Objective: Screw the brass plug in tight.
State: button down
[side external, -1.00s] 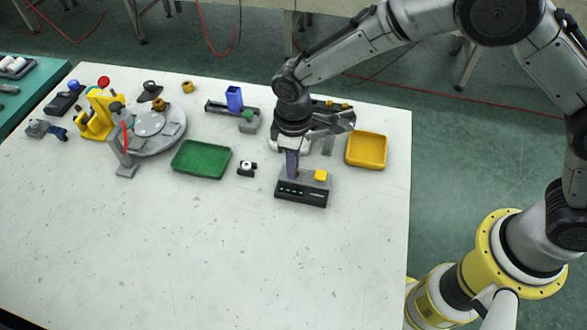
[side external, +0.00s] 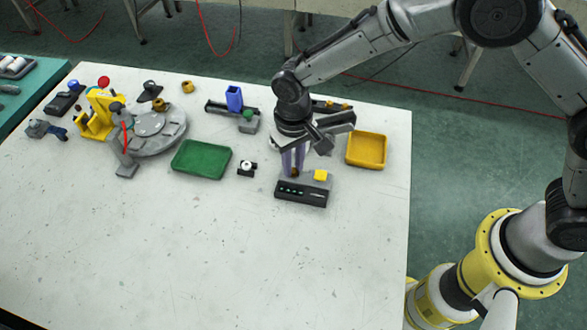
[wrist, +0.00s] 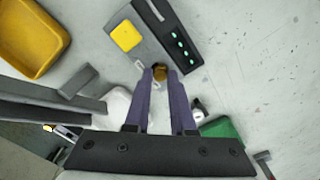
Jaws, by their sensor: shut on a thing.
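The brass plug (wrist: 160,74) sits between my fingertips in the wrist view, and a little of it (side external: 295,172) shows between the fingers in the side view. My gripper (wrist: 161,70) is shut on it, with two long purple fingers pointing down. It stands at the left part of a grey block (wrist: 146,47) with a dark front panel (side external: 301,194) and green lights. A yellow square (side external: 320,175) is on the block's right part. The plug's lower end and any hole under it are hidden, so I cannot tell how deep it sits.
A yellow tray (side external: 366,150) is to the right and a green tray (side external: 202,160) to the left. A small black-and-white part (side external: 247,168) lies between the green tray and the block. A round grey turntable (side external: 153,130) stands farther left. The table's front is clear.

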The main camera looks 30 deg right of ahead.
jog(key=shift+m, duration=0.8)
jog(key=m, duration=0.7)
jog(key=shift+m, duration=1.2)
jog(key=m, duration=0.4)
jog(key=shift+m, duration=0.3)
